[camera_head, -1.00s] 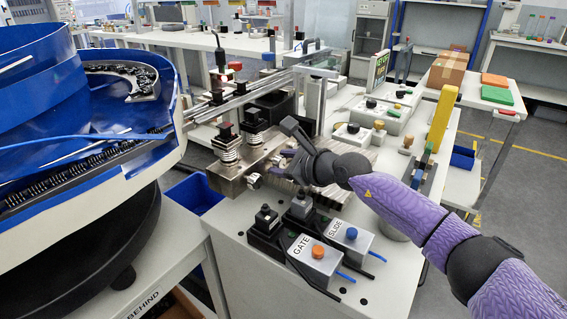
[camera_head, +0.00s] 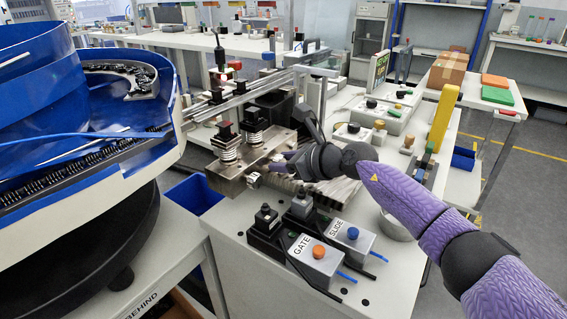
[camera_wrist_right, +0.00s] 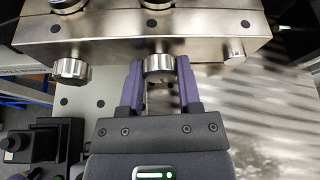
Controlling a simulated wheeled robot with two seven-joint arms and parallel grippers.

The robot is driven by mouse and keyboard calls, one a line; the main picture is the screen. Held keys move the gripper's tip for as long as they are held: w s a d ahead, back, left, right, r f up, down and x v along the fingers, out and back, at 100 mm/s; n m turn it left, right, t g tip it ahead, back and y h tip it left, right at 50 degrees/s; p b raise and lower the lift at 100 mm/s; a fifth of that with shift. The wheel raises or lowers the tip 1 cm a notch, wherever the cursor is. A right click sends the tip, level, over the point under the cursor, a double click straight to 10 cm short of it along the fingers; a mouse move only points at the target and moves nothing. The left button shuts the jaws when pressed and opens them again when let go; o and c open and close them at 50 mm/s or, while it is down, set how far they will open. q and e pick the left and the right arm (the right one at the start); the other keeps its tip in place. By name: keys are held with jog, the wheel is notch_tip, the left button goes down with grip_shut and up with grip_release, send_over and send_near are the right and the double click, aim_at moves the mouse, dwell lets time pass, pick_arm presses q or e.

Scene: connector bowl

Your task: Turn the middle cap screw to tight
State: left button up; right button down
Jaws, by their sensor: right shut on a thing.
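The metal block (camera_head: 228,178) stands on the white bench, and its front face fills the top of the right wrist view (camera_wrist_right: 200,42). The middle cap screw (camera_wrist_right: 159,66) is a ridged silver knob low on that face. My right gripper (camera_wrist_right: 160,85) is shut on it, one purple finger on each side. In the head view the right gripper (camera_head: 283,160) is at the block's front face and mostly hides this screw. A second silver cap screw (camera_wrist_right: 71,71) is to the left, and a smaller fitting (camera_wrist_right: 233,50) is to the right. My left gripper is out of view.
The GATE box (camera_head: 315,257) and SLIDE box (camera_head: 349,238) sit on the bench just in front of the block, below my right arm. The blue bowl feeder (camera_head: 60,110) is at the left. A yellow post (camera_head: 441,118) stands to the right.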

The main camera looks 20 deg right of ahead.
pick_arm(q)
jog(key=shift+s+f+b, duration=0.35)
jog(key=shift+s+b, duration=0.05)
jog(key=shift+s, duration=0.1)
pick_arm(e)
jog(key=shift+d+f+m+g+y, duration=0.1)
jog(key=shift+m+g+y, duration=0.45)
jog(key=shift+m, duration=0.55)
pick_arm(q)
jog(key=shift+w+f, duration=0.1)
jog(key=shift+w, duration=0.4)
pick_arm(e)
jog(key=shift+c, duration=1.8)
grip_release()
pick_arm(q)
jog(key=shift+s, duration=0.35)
pick_arm(e)
jog(key=shift+o, duration=0.4)
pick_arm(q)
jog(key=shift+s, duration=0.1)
